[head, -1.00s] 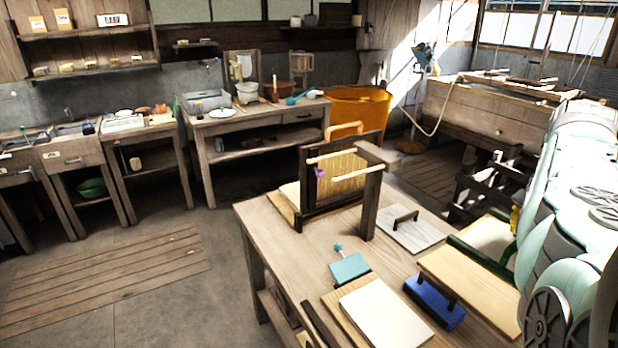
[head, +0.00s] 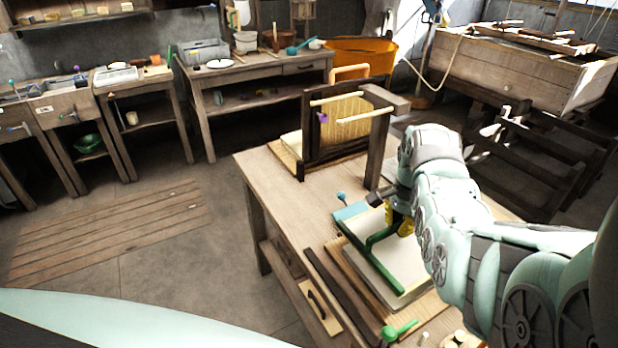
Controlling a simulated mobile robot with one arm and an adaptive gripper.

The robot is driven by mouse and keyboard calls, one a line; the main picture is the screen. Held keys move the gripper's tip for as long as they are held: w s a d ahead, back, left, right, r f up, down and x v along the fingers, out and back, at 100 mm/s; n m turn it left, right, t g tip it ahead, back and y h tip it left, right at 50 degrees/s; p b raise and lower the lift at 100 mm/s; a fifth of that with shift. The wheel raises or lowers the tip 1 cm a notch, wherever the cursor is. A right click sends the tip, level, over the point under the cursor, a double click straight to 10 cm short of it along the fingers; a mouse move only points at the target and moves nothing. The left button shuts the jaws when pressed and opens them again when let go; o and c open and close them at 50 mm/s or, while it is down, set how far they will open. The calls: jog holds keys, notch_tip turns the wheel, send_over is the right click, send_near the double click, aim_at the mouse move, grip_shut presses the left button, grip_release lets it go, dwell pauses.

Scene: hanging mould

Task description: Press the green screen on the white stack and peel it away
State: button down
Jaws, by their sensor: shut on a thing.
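The green screen (head: 371,261) is a green-edged frame lying low over the white stack at the near part of the table. The white stack (head: 412,290) rests on a wooden board (head: 347,257); most of its top is under the frame. My gripper (head: 399,221) is shut on the green screen at its far rail. My arm covers the right side of the frame. I cannot tell whether the frame touches the stack all over.
A dark wooden stand (head: 376,140) with a hanging yellowish mould (head: 345,122) is at the table's far end. A green-handled tool (head: 399,331) lies at the near edge. The table's left middle (head: 285,205) is clear.

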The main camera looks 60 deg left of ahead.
aim_at(397, 241)
jog(key=shift+f+b, duration=1.95)
jog(key=shift+f, duration=1.5)
jog(key=shift+w+d+f, duration=0.1)
jog(key=shift+d+f, duration=0.05)
jog(key=shift+r, duration=0.2)
jog(key=shift+r+p, duration=0.8)
jog(key=shift+r, duration=0.4)
jog(key=shift+r, duration=0.15)
jog(key=shift+r+p, duration=1.9)
jog(key=shift+r, duration=1.5)
